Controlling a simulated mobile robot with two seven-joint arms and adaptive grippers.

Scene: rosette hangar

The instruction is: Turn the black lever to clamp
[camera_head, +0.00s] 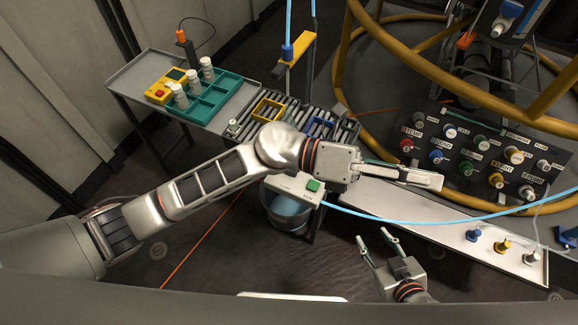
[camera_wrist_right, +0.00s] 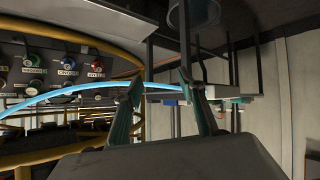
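I cannot pick out a black lever for certain in either view. A black panel (camera_head: 457,172) with several coloured, labelled knobs stands at the right in the head view; it also shows at the left in the right wrist view (camera_wrist_right: 50,68). My left gripper (camera_head: 440,180) reaches across to just left of this panel, above the white strip. Its fingers are seen nearly side-on, so their gap is unclear. My right gripper (camera_head: 374,243) is low in the middle, its fingers spread and empty. In the right wrist view its fingertips (camera_wrist_right: 160,84) stand apart.
A light blue hose (camera_head: 400,218) runs under my left gripper. A white strip (camera_head: 440,227) carries blue, yellow and pale fittings. Yellow tube rails (camera_head: 420,66) arch over the panel. A roller conveyor (camera_head: 290,115) and a table with a teal rack (camera_head: 212,97) stand at the left.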

